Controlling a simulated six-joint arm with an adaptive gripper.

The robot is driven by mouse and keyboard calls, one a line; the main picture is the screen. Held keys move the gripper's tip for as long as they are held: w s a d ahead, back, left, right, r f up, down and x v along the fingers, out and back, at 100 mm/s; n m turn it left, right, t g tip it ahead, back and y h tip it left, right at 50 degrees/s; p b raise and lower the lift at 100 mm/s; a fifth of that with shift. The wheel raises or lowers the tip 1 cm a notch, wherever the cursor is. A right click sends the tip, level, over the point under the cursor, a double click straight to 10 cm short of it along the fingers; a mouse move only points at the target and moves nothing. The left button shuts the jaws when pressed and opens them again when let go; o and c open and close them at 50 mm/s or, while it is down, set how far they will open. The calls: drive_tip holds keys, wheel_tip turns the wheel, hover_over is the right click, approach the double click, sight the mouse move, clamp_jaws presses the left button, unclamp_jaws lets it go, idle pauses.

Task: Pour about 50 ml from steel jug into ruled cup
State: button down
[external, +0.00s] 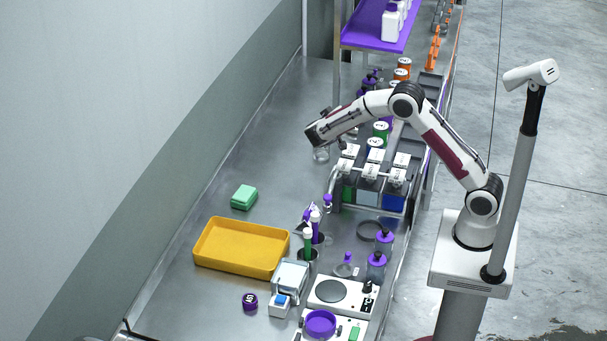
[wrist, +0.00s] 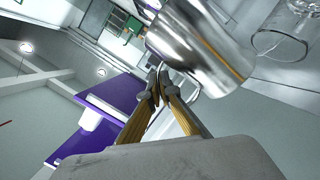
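The steel jug (wrist: 195,48) is a shiny metal vessel, close up in the wrist view. My gripper (wrist: 160,82) is closed on it at its side, with the fingertips nearly together, probably at the handle. Its mouth and contents do not show, and I cannot tell how far it is tilted. A clear glass vessel (wrist: 280,40) lies beyond the jug in the wrist view and is likely the ruled cup; no markings are readable. In the external view a clear vessel (external: 321,155) stands on the bench just below my gripper. The jug cannot be made out there.
A rack with dark-sided tanks and white-labelled lids (external: 368,171) stands right of the clear vessel, with cans (external: 381,130) behind. A yellow tray (external: 240,248) and green sponges (external: 244,197) are nearer the front. Bench left of the gripper is clear. A purple shelf (external: 381,25) overhangs the back.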

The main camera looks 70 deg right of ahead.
drive_tip(key=shift+s+f, duration=0.15)
drive_tip(key=shift+s, duration=0.2)
drive_tip(key=s, duration=0.1)
drive_tip(key=s+m, duration=0.1)
drive_tip(key=s+m+t, duration=0.1)
drive_tip(key=shift+d, duration=0.25)
drive_tip(key=shift+s+m+y, duration=0.25)
drive_tip(key=shift+m+y, duration=0.15)
drive_tip(key=shift+s+t, duration=0.15)
drive_tip(key=shift+t, duration=0.15)
drive_tip(key=shift+s+d+f+m+t, duration=0.1)
drive_tip(key=shift+s+f+m+t, duration=0.25)
drive_tip(key=shift+f+m, duration=0.4)
drive_tip(key=shift+s+r, duration=0.15)
idle(0.3)
